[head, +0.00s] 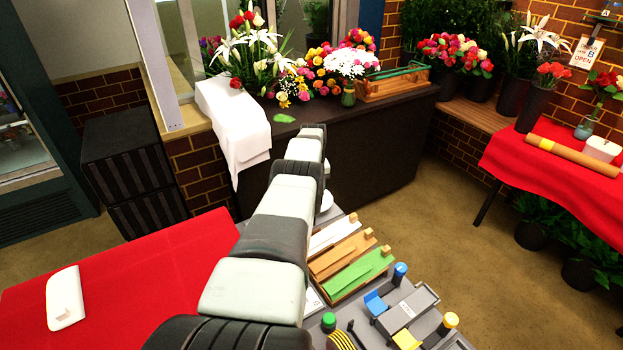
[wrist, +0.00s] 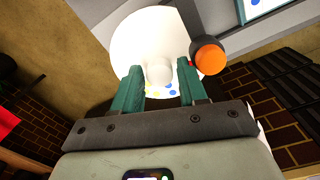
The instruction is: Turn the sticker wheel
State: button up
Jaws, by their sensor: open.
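The sticker wheel, a round white disc (wrist: 135,38), fills the upper middle of the wrist view. A rounded white knob (wrist: 159,73) stands out from it, and small blue and yellow dots show near its lower edge. My gripper (wrist: 160,67) is open, with one green finger on each side of the knob. A narrow gap shows on both sides; I cannot tell the depth between fingertips and disc. In the head view a white rounded edge (head: 327,201), perhaps the wheel, shows beside my arm, which hides the gripper.
An orange-ended dark knob (wrist: 209,57) sits close beside my right finger in the wrist view. In the head view, a grey bench (head: 345,318) holds wooden and green trays and coloured-topped parts. A red-covered table (head: 150,265) lies left; a dark counter (head: 385,150) with flowers stands behind.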

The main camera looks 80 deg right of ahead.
jog(key=shift+n, duration=0.3)
jog(key=shift+n, duration=0.9)
jog(key=shift+d+r+n, duration=0.1)
jog(key=shift+r+n, duration=0.1)
jog(key=shift+n, duration=0.2)
notch_tip(320, 180, up, 10)
jog(key=w+d+r+m+t+h, duration=0.25)
jog(key=w+d+t+h, duration=0.35)
jog(key=w, duration=0.6)
jog(key=d+r+m+g+h, duration=0.2)
jog(key=d+r+m+h, duration=0.4)
jog(key=d+m, duration=0.2)
jog(key=shift+s+d, duration=0.3)
jog(key=shift+d, duration=0.15)
jog(key=shift+r+m, duration=0.1)
jog(key=shift+m, duration=0.15)
